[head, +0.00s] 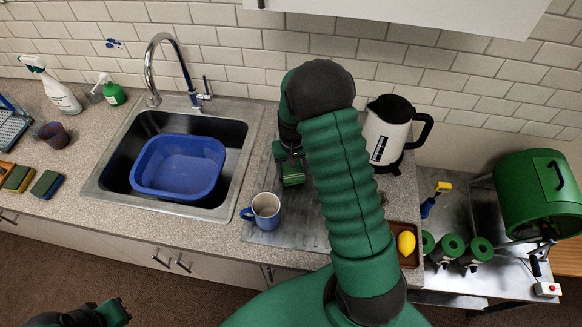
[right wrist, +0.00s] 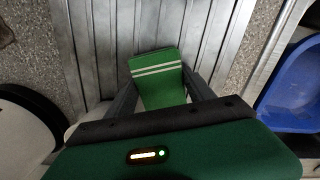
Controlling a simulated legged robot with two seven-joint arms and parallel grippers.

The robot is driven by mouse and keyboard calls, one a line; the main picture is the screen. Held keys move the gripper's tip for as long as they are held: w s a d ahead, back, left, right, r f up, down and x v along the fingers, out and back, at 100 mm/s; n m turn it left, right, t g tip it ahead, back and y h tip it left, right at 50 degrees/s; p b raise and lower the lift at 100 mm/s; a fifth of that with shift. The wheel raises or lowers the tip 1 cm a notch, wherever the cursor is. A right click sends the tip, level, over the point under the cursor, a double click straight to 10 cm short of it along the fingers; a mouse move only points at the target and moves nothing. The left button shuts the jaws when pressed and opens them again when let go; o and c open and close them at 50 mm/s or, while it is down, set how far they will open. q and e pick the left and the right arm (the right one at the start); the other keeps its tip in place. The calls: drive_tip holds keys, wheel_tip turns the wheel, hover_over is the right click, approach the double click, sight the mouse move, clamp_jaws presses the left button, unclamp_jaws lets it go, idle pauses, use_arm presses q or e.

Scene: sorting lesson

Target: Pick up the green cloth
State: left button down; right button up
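The green cloth (right wrist: 157,78), with two pale stripes, is on the ridged metal drainboard (right wrist: 95,45) in the right wrist view. My right gripper (right wrist: 160,80) is above it with its fingers apart, one at each side of the cloth. Whether the fingers touch it I cannot tell. In the head view my right gripper (head: 290,170) is over the drainboard, between the sink and the kettle, and partly hidden by my arm. My left gripper (head: 95,316) is at the bottom left, low in front of the counter; its fingers are unclear.
A blue and white mug (head: 265,212) stands near my right gripper. The sink holds a blue basin (head: 180,165). A white kettle (head: 388,130) stands right of my arm. A lemon (head: 406,243) sits on a brown tray. Spray bottles (head: 58,90) and sponges (head: 46,184) are at the left.

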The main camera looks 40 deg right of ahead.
sight(290, 172)
drive_tip(key=shift+a+r, duration=0.15)
drive_tip(key=shift+a, duration=0.25)
drive_tip(key=c, duration=0.8)
use_arm(q)
drive_tip(key=shift+a+f, duration=0.1)
drive_tip(key=shift+a, duration=0.35)
drive_tip(key=shift+d, duration=0.1)
use_arm(e)
drive_tip(key=shift+d, duration=0.1)
